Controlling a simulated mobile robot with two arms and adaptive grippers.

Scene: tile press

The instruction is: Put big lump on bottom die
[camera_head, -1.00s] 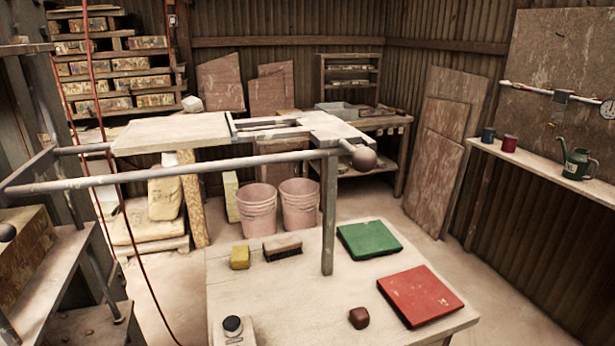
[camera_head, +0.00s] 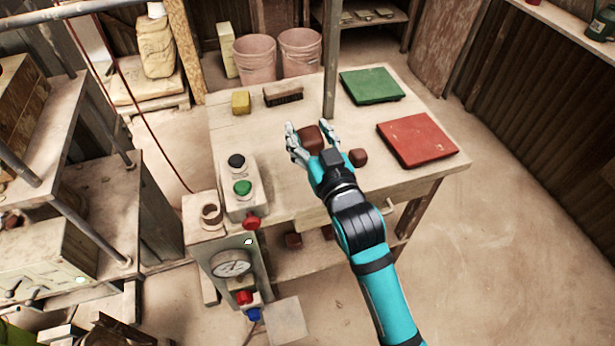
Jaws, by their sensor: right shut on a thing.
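My right gripper (camera_head: 311,133) reaches over the pale work table from the lower right. It is shut on the big lump (camera_head: 312,140), a dark red-brown block between its two fingers. I cannot tell whether the lump still touches the table top. A smaller red-brown lump (camera_head: 358,157) lies on the table just right of the gripper. The press frame stands at the left edge of the view. I cannot clearly make out the bottom die there. My left gripper is not in view.
The table (camera_head: 228,135) also holds a red tile (camera_head: 416,139), a green tile (camera_head: 370,85), a yellow sponge (camera_head: 240,102) and a brush (camera_head: 283,94). A grey post (camera_head: 331,65) rises behind the lump. A button box (camera_head: 240,187) and gauge (camera_head: 231,263) stand at the front left.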

